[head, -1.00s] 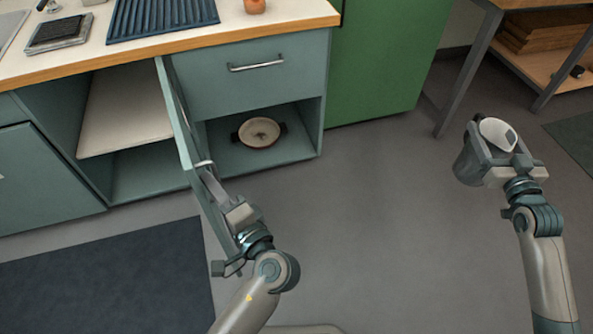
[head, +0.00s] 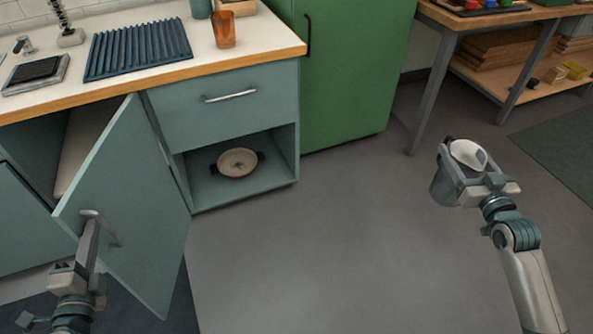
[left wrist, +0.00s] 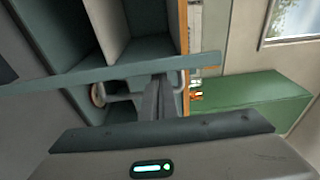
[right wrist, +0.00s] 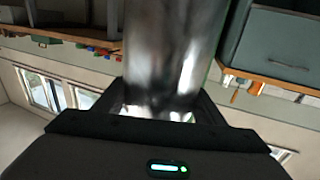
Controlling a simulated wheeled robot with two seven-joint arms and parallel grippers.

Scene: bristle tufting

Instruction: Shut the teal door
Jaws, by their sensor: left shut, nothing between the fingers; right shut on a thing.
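The teal door (head: 140,205) of the lower cabinet stands partly open, hinged on its right side beside the drawer unit. Its outer face shows in the head view, with a bar handle (head: 113,236) near its free left edge. My left gripper (head: 90,225) is shut and empty at the handle, its fingers up against the door's outer side; whether they touch it is hard to tell. In the left wrist view the door (left wrist: 55,80) shows as a narrow strip beyond the fingers. My right gripper (head: 466,175) is shut on a grey metal cup (head: 443,187), out at the right.
A drawer (head: 230,105) sits above an open niche with a round dish (head: 238,162). A green cabinet (head: 350,75) and a workbench (head: 437,95) stand to the right. The floor (head: 310,250) between my arms is clear.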

